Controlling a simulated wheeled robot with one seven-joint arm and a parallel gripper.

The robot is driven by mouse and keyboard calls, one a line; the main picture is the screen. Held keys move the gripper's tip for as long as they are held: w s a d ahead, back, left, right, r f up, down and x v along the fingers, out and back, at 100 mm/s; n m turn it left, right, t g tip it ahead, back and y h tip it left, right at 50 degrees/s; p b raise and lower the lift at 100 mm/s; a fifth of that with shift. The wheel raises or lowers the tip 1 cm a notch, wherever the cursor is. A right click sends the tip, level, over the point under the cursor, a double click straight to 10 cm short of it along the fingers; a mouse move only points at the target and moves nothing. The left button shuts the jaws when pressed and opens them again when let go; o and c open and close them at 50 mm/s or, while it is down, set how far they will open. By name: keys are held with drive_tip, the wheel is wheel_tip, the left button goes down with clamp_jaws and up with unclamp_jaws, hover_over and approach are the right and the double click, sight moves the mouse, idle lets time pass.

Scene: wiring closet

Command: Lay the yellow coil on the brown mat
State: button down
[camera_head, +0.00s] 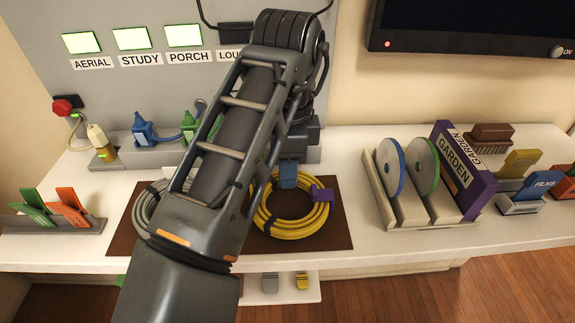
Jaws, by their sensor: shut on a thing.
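My gripper (288,184) is at the coil's far edge, beyond my raised arm, and is shut on the coil. A blue piece shows at that spot; my arm hides much of the wrist and the coil's left edge. A grey coil (143,208) lies on the mat's left part, partly behind my arm.
A rack with discs (390,165) and a purple GARDEN box (465,165) stands right of the mat. Green and orange cards (68,208) stand in a holder at left. Plugs (144,130) sit along the back. White counter is clear between mat and rack.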

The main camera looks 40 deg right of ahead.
drive_tip(key=shift+f, duration=0.2)
drive_tip(key=c, duration=0.9)
unclamp_jaws()
wheel_tip(320, 180, up, 8)
drive_tip(key=p, duration=0.6)
drive_tip(key=shift+f, duration=0.1)
